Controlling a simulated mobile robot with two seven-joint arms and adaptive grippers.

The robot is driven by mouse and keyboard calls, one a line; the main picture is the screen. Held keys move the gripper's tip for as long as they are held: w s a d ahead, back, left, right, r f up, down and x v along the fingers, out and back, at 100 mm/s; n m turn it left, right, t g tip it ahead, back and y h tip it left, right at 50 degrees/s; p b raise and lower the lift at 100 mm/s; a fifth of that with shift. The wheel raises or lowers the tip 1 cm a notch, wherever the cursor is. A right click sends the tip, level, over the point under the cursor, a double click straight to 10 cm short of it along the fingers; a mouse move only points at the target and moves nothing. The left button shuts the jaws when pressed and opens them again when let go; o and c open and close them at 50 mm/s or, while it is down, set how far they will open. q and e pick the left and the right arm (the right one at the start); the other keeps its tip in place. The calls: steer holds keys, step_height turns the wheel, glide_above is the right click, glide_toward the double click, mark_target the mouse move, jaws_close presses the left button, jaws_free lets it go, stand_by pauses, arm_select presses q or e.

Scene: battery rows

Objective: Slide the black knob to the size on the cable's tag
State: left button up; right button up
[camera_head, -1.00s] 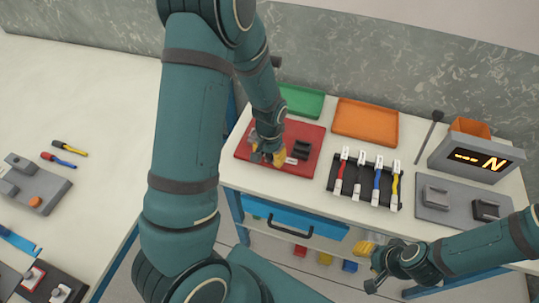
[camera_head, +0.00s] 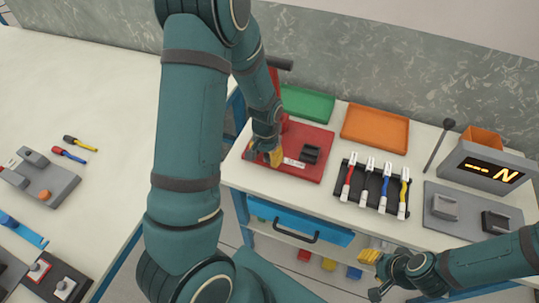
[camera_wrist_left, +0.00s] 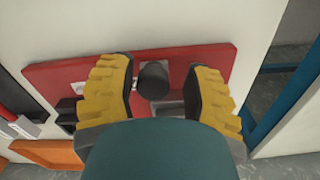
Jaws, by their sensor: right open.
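The red board (camera_head: 318,140) lies on the right-hand table with a white label strip (camera_head: 294,163) and a black block (camera_head: 310,155). My left gripper (camera_head: 267,154) is low over its left part. In the left wrist view its yellow fingers (camera_wrist_left: 158,92) are spread, with the dark round-topped knob (camera_wrist_left: 153,76) between them. A gap shows on both sides of the knob. The head view hides the knob behind the fingers. Tagged cables (camera_head: 368,183) lie in a black rack; I cannot read their tags. My right gripper (camera_head: 370,257) is open and empty before the table.
A green tray (camera_head: 308,104) and an orange tray (camera_head: 375,128) stand behind. A red post with a dark handle (camera_head: 280,64) rises at the board's back left. A grey display box (camera_head: 485,172) stands right. A blue drawer (camera_head: 290,218) is below.

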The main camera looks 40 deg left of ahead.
mark_target(266, 154)
stand_by(0.3)
arm_select(q)
step_height(266, 154, up, 12)
steer(key=shift+r, duration=0.1)
stand_by(0.4)
stand_by(0.5)
